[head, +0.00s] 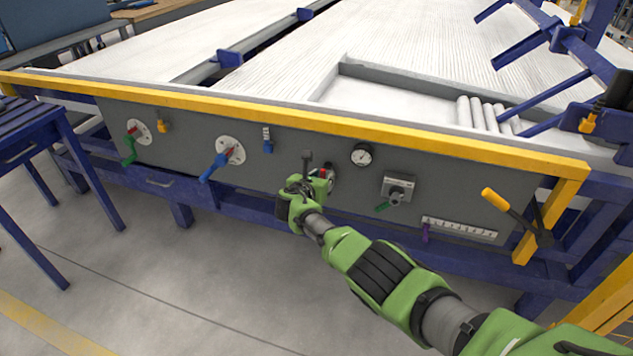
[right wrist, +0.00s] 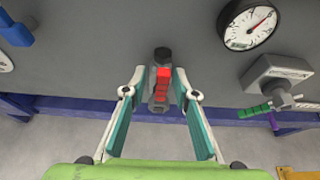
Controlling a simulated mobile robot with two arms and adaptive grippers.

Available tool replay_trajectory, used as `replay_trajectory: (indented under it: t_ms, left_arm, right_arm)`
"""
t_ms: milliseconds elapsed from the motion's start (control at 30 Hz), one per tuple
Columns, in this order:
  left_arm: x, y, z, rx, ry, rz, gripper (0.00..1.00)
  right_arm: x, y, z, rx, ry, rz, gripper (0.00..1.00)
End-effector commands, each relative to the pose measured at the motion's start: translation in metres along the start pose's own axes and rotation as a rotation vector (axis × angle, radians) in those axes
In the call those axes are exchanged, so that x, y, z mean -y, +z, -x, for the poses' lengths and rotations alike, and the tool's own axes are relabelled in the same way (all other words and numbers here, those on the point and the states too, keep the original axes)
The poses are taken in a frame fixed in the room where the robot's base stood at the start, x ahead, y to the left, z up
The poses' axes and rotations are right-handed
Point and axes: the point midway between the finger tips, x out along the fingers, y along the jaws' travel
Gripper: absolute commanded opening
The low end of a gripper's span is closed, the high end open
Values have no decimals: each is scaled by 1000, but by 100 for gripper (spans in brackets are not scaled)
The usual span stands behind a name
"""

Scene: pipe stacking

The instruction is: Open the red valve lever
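The red valve lever (right wrist: 163,84) shows in the right wrist view, on a grey fitting with a dark round end. In the head view only a small red part (head: 326,173) shows beside my right gripper (head: 308,182), which hides much of the valve. In the right wrist view the two fingers of my right gripper (right wrist: 160,88) are spread, one on each side of the lever. Narrow gaps seem to show between the fingers and the lever; contact is hard to tell. My left gripper is in neither view.
On the same grey panel (head: 300,215) are a blue lever (head: 216,166) and a green lever (head: 130,152) to the left. A round gauge (head: 361,155) and a grey box with a knob (head: 397,188) are to the right. A yellow rail (head: 250,108) runs above.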

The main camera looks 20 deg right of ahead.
Motion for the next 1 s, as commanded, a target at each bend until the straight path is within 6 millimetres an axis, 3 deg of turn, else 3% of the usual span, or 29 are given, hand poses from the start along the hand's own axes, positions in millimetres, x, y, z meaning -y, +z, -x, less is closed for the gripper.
replay_trajectory:
  t_ms: [367, 1000]
  left_arm:
    - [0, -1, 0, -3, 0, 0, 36]
    - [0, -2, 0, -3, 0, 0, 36]
  right_arm:
    - [1, -1, 27, -2, 1, -3, 27]
    - [0, 0, 111, 0, 0, 0, 27]
